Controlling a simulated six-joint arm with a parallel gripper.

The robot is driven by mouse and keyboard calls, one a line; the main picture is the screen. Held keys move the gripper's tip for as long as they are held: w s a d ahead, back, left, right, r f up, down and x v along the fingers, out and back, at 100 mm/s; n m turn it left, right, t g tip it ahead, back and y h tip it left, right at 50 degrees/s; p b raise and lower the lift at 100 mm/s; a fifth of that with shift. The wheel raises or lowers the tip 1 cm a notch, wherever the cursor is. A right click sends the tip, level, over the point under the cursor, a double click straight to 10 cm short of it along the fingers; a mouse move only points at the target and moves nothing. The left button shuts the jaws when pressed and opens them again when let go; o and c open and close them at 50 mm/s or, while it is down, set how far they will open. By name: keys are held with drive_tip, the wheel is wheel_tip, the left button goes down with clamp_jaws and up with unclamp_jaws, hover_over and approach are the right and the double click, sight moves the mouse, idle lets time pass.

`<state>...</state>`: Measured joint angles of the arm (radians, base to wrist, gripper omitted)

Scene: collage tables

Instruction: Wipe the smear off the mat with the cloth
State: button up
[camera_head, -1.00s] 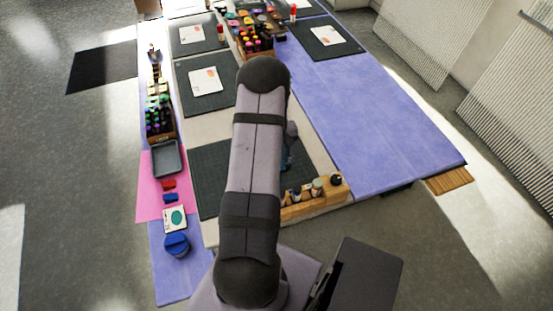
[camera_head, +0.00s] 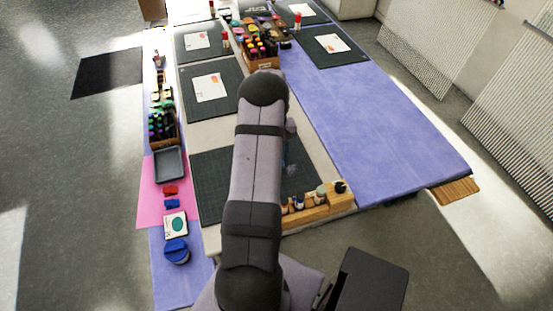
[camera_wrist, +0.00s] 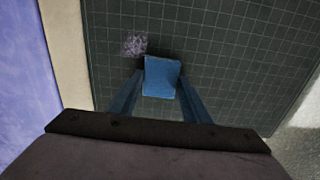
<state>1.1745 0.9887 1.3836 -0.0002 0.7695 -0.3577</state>
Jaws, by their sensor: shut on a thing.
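The dark green gridded mat (camera_wrist: 225,45) fills most of the wrist view. In the head view the mat (camera_head: 208,180) is partly hidden by my arm. A pale greyish-purple smear (camera_wrist: 134,43) lies on the mat, just up and left of the cloth. The blue cloth (camera_wrist: 161,72) is a small folded block between my fingers. My gripper (camera_wrist: 160,86) is shut on the cloth and holds it close over the mat; I cannot tell whether it touches. The smear and cloth are not clear in the head view.
A wooden rack (camera_head: 318,208) with small bottles stands at the mat's front right corner. A grey tray (camera_head: 169,163) and a blue-lidded jar (camera_head: 176,251) stand to the left. Other mats with cards lie farther back. The purple table area (camera_head: 375,120) at right is clear.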

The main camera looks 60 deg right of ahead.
drive_tip(key=shift+w+d, duration=0.25)
drive_tip(key=shift+w, duration=0.05)
drive_tip(key=shift+w+d+b, duration=0.75)
drive_tip(key=shift+w+d, duration=0.25)
drive_tip(key=shift+r+p, duration=1.7)
drive_tip(key=shift+r, duration=0.85)
drive_tip(key=shift+w, duration=0.1)
